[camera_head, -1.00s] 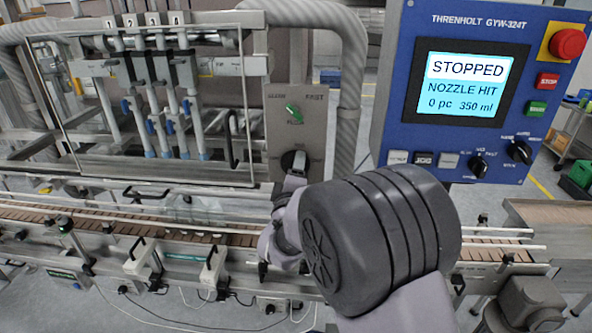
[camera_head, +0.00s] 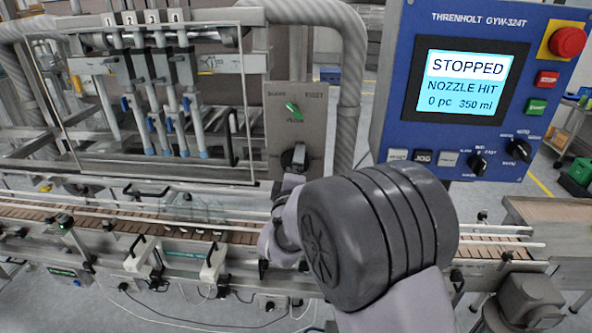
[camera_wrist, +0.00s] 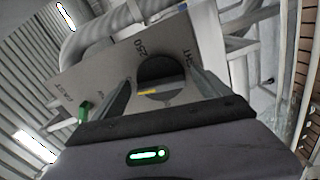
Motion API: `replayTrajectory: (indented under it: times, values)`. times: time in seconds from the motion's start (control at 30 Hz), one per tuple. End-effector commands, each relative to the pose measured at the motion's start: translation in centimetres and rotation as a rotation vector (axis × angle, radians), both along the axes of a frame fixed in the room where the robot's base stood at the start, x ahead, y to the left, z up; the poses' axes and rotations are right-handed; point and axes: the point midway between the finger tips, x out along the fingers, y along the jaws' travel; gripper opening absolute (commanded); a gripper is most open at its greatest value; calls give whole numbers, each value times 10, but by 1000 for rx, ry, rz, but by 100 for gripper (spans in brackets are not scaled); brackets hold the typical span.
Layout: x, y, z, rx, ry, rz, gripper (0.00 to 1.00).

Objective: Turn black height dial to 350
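The black height dial (camera_head: 293,158) sits low on a grey panel (camera_head: 310,120), beneath a green switch (camera_head: 293,110). My gripper (camera_head: 292,179) is just below and in front of the dial in the head view. In the wrist view the round dark dial (camera_wrist: 162,69) shows between the two spread fingers of my gripper (camera_wrist: 160,78). The fingers look apart, with nothing visibly clamped; contact with the dial cannot be told. A "250" mark is readable on the panel beside the dial. The dial's exact setting is not readable.
The blue control box (camera_head: 390,110) at right has a screen (camera_head: 466,83) reading STOPPED, NOZZLE HIT, 0 pc, 350 ml. A ribbed hose (camera_head: 350,100) runs right of the panel. Filling nozzles (camera_head: 170,110) stand left behind a clear guard. A conveyor (camera_head: 100,215) runs below.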

Motion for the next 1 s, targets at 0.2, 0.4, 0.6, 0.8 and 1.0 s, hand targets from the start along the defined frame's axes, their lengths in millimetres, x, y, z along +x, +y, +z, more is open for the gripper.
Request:
replayTrajectory:
  times: [0.2,0.4,0.6,0.8,1.0]
  values:
    - [-10,1,0,0,1,0,87]
    - [-63,3,0,-1,1,3,87]
    - [-128,6,0,-1,0,4,87]
    - [-166,6,0,0,-1,3,87]
    - [-175,6,0,0,0,1,87]
